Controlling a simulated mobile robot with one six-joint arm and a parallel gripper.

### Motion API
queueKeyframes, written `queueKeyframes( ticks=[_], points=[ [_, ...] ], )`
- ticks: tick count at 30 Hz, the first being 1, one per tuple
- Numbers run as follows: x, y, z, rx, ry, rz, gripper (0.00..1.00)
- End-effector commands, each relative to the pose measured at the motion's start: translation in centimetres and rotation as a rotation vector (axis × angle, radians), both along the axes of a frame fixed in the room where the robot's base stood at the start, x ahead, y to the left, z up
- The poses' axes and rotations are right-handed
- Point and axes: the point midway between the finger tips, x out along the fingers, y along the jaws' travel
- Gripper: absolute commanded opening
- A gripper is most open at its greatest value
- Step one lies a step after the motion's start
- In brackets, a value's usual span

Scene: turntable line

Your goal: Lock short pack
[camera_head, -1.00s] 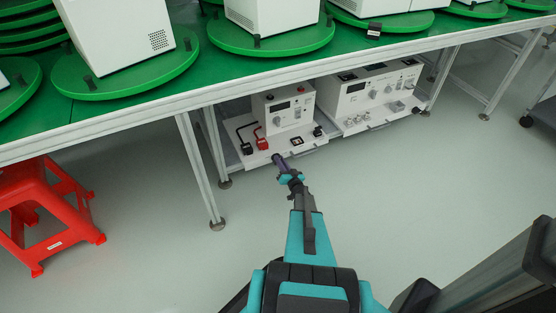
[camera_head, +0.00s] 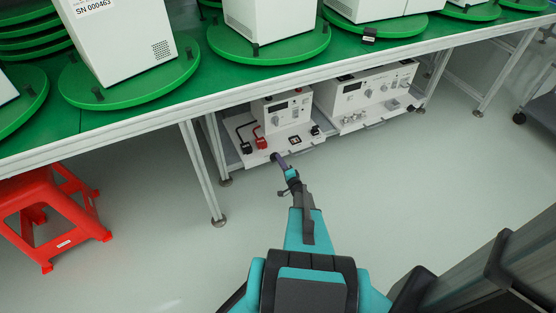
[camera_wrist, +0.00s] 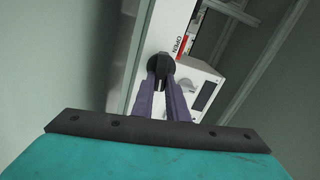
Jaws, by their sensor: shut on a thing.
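The short pack (camera_head: 283,108) is a white instrument unit on a pull-out tray (camera_head: 312,142) under the bench. My gripper (camera_head: 277,158) reaches the tray's front edge. In the wrist view, my gripper's purple fingers (camera_wrist: 166,92) are closed around a black knob (camera_wrist: 159,62) on a white front panel.
A longer white unit (camera_head: 368,92) stands on the right under the bench. A bench leg (camera_head: 202,175) is left of the tray. A red stool (camera_head: 50,210) stands at the left. Green turntables (camera_head: 268,42) carry white boxes on the bench. The floor in front is clear.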

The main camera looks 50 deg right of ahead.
Motion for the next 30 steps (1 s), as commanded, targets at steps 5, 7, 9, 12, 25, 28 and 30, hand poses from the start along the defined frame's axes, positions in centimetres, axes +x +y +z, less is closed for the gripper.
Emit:
queueKeyframes(
  ticks=[5, 7, 9, 12, 25, 28, 30],
  points=[
    [0.43, 0.52, 0.01, 0.090, -0.038, 0.015, 0.00],
    [0.42, 0.52, -0.05, 0.116, -0.049, 0.015, 0.00],
    [0.40, 0.53, -0.11, 0.136, -0.057, 0.015, 0.00],
    [0.38, 0.54, -0.16, 0.153, -0.064, 0.015, 0.00],
    [0.33, 0.54, -0.20, 0.163, -0.068, 0.014, 0.15],
    [0.26, 0.46, -0.23, 0.164, -0.068, 0.012, 0.32],
    [0.18, 0.34, -0.24, 0.164, -0.067, 0.009, 0.32]
  ],
)
